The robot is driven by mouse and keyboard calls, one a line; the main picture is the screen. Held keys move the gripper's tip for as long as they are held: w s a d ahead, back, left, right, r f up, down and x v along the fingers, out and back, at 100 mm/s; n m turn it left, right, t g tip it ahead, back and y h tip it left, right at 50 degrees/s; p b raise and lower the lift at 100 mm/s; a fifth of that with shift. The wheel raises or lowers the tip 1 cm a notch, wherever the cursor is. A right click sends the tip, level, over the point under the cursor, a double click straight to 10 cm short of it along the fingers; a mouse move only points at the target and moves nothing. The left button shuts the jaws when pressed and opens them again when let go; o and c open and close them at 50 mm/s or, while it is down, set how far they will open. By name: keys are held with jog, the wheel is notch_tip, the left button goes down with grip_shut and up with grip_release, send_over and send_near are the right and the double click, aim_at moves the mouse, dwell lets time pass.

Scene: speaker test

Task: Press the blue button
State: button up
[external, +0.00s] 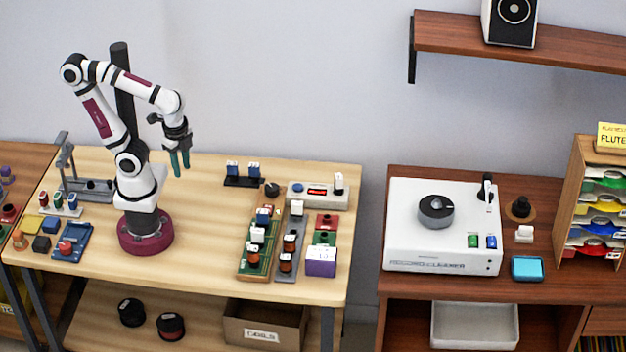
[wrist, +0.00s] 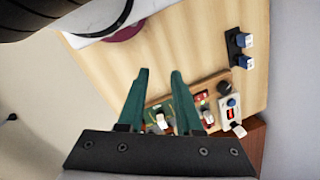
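A small blue button (external: 297,187) sits at the left end of a light grey box with a red display, toward the back right of the wooden table. It also shows in the wrist view (wrist: 231,103). Another blue button or switch (external: 491,242) is on the front right of the white record cleaner, beside a green one. My gripper (external: 180,162) hangs above the table, left of the grey box, touching nothing. Its teal fingers are apart and empty, as the wrist view also shows (wrist: 159,75).
A black knob (external: 272,189) stands left of the grey box and a white block (external: 338,183) at its right end. Blue-topped pieces (external: 242,170) stand behind. Boards with several parts (external: 245,262) lie in front. Bare wood lies under and before my gripper.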

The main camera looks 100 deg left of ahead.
grip_shut()
dwell(1.3)
